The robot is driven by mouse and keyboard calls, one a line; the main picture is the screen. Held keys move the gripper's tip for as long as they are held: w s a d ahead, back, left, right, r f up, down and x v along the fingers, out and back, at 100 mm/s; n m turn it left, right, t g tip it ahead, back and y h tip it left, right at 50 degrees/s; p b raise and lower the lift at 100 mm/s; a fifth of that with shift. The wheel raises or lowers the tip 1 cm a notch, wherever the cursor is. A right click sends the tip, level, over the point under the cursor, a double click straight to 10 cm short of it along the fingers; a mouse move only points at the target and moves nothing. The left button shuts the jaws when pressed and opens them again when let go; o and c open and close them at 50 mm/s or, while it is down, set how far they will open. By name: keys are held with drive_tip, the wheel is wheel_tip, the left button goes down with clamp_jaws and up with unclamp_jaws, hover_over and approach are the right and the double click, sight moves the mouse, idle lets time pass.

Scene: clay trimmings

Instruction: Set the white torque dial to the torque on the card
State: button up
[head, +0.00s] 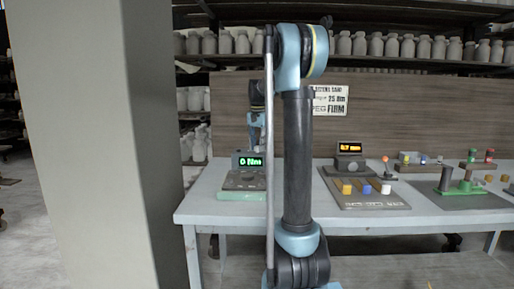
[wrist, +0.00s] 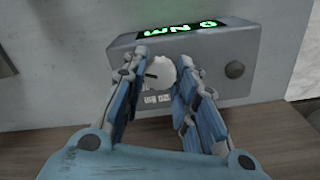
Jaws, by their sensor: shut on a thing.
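The white torque dial (wrist: 160,74) sits on the face of a grey box (wrist: 215,68), between my fingertips in the wrist view. A dark mark shows on its left side. The box's green display reads 0 Nm, upside down in the wrist view; the box also shows in the head view (head: 236,161). My gripper (wrist: 163,60) is shut on the dial, one finger on each side. In the head view my arm hides the dial. The card (head: 331,99) on the back panel reads 25 Nm and FIRM; its top line is partly hidden.
A green-edged unit (head: 242,190) lies in front of the box.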

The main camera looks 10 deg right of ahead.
sight(257, 147)
drive_tip(key=shift+w+m, duration=0.2)
drive_tip(key=shift+m, duration=0.4)
drive_tip(key=o, duration=1.1)
drive_tip(key=shift+s, duration=0.1)
drive_tip(key=shift+r, duration=0.1)
wheel_tip(257, 147, up, 12)
drive_tip(key=shift+f, duration=0.15)
